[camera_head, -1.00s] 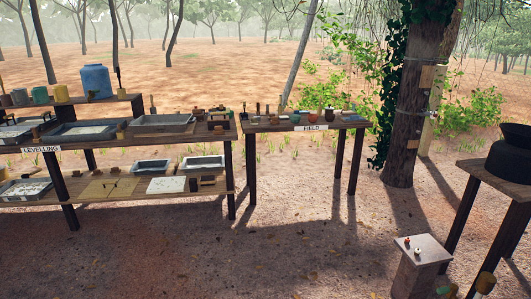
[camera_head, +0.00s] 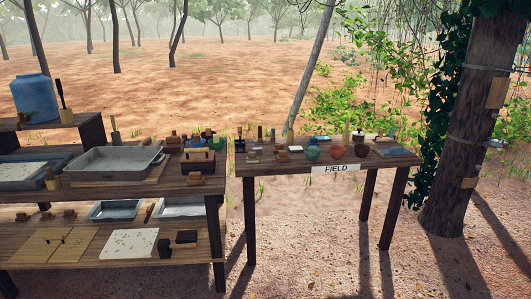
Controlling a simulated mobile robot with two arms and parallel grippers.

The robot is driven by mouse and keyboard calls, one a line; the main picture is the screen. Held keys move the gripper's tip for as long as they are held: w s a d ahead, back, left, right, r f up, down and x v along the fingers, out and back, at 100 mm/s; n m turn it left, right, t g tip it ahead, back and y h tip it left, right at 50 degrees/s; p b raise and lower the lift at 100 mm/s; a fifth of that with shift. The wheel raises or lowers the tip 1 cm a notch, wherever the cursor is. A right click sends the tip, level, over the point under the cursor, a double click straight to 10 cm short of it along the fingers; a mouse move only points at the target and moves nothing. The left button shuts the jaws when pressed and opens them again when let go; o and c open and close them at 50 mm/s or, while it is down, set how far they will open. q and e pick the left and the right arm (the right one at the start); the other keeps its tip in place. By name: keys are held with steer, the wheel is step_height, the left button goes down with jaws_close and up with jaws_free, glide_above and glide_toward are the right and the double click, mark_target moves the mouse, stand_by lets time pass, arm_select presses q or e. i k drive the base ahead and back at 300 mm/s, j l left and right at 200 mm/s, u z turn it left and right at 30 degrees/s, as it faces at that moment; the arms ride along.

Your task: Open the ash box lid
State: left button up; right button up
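I cannot tell which thing is the ash box or its lid. More small items stand on the table with the FIELD sign (camera_head: 336,168), including a teal pot (camera_head: 312,152) and a red-brown pot (camera_head: 337,151). They are too small to identify further. Neither of my grippers is in view.
The levelling bench (camera_head: 110,184) fills the left, with a grey tray (camera_head: 112,160), a blue barrel (camera_head: 34,98) and a white slab (camera_head: 130,243). A tree trunk (camera_head: 475,130) stands right of the field table. Sandy ground (camera_head: 320,245) in front is clear.

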mark_target(197, 154)
steer(key=i+u, duration=0.15)
steer(key=i, duration=0.25)
steer(key=i+l+u, duration=0.15)
steer(key=i, duration=0.3)
steer(key=i+l+u, duration=0.2)
steer(key=i, duration=0.2)
steer(key=i+l+u, duration=0.15)
steer(key=i, duration=0.25)
